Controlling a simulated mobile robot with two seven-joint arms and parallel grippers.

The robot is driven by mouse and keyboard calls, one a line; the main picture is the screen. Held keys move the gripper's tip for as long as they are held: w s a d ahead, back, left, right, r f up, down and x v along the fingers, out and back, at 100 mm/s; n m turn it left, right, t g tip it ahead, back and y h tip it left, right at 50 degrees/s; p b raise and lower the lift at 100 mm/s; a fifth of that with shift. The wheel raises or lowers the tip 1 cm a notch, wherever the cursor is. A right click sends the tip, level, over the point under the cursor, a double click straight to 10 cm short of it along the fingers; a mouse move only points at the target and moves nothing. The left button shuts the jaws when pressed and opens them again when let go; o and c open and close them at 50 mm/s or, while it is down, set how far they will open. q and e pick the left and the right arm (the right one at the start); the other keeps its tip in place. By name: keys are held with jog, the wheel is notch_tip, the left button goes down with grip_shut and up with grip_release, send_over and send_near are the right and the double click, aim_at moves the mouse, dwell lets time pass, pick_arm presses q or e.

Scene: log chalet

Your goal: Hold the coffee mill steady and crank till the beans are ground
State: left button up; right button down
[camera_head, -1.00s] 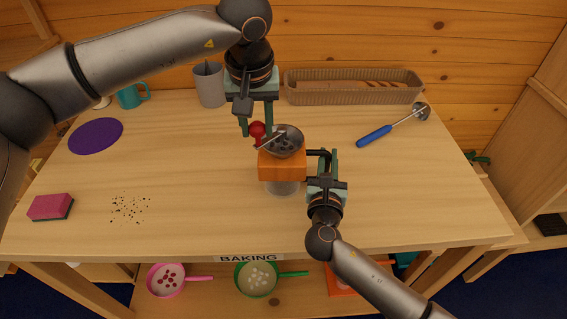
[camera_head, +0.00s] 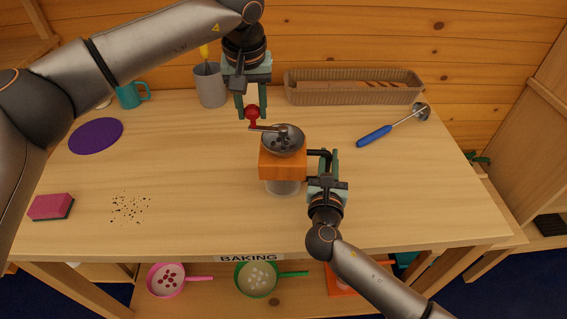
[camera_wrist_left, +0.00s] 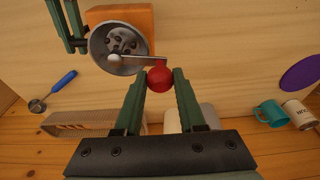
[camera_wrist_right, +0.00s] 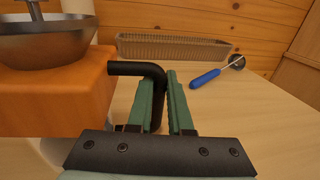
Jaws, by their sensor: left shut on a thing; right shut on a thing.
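The coffee mill has an orange body (camera_head: 282,165) on a clear base (camera_head: 283,187) and stands upright on the table. Its grey metal bowl (camera_head: 283,140) holds several dark beans, which also show in the left wrist view (camera_wrist_left: 122,42). The crank (camera_head: 266,128) points left from the bowl's middle and ends in a red knob (camera_head: 252,112). My left gripper (camera_head: 253,114) is shut on the red knob, seen between its fingers in the left wrist view (camera_wrist_left: 159,79). My right gripper (camera_head: 328,157) is shut on the mill's black side handle (camera_wrist_right: 157,92).
A long basket (camera_head: 354,88) and a grey cup (camera_head: 210,86) stand at the back. A blue-handled scoop (camera_head: 375,136) lies to the right. A purple mat (camera_head: 96,136), teal mug (camera_head: 130,95), pink sponge (camera_head: 50,206) and dark crumbs (camera_head: 130,208) are on the left.

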pick_arm(q)
jog(key=w+d, duration=0.2)
jog(key=w, duration=0.1)
jog(key=shift+w, duration=0.3)
jog(key=s+d, duration=0.4)
jog(key=d, duration=0.6)
jog(key=shift+s+d, duration=0.25)
jog(key=shift+s, duration=0.05)
